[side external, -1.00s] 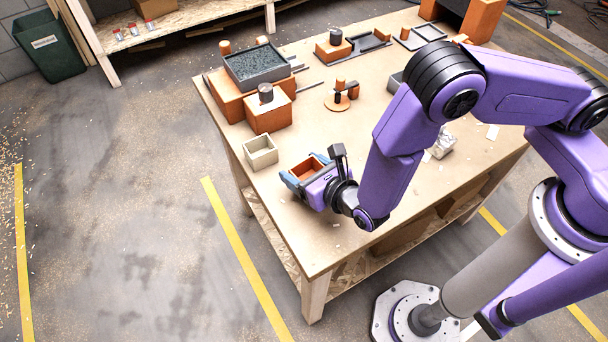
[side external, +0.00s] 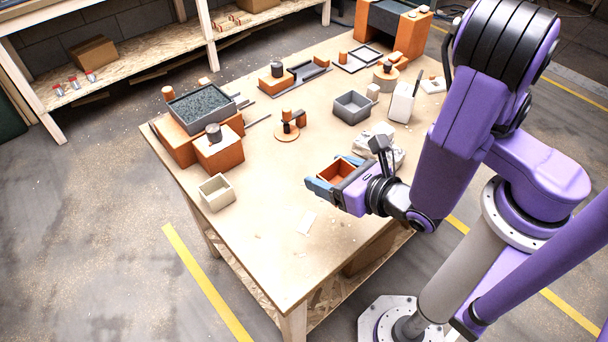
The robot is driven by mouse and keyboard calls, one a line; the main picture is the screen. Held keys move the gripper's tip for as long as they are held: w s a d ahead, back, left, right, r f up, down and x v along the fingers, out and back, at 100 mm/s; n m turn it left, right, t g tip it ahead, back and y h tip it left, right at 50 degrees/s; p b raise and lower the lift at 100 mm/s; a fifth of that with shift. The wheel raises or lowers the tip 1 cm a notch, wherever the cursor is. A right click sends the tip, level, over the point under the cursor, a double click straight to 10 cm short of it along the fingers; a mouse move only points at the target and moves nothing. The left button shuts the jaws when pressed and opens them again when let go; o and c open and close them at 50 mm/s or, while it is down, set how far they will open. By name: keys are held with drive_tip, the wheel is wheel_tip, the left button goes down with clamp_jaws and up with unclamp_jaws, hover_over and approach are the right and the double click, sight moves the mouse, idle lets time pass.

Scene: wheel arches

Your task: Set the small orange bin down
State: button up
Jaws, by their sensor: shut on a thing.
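The small orange bin (side external: 337,171) is an open-topped box with orange walls, near the right edge of the table in the side external view. My gripper (side external: 333,184) is shut on it, with blue-grey fingers along its sides. The bin looks upright and empty inside. Its underside is hidden by the fingers, so I cannot tell whether it touches the tabletop (side external: 262,240).
A beige bin (side external: 216,192) stands at the table's left edge and a grey bin (side external: 352,108) farther back. Crumpled whitish material (side external: 385,140) lies just behind my gripper. Orange blocks with a gravel tray (side external: 201,105) stand at the back left. The front tabletop is mostly clear.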

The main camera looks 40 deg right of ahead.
drive_tip(key=w+d+m+g+h, duration=0.1)
drive_tip(key=w+d+m+h, duration=0.45)
drive_tip(key=d, duration=0.45)
hover_over(294, 160)
drive_tip(key=shift+n, duration=0.25)
drive_tip(key=f, duration=0.9)
drive_tip(key=shift+s+d, duration=0.1)
drive_tip(key=shift+s, duration=0.15)
drive_tip(key=shift+w+f, duration=0.15)
drive_tip(key=shift+f, duration=0.05)
drive_tip(key=shift+w+f, duration=0.15)
drive_tip(key=shift+f, duration=1.55)
drive_tip(key=shift+f, duration=0.15)
drive_tip(key=o, duration=1)
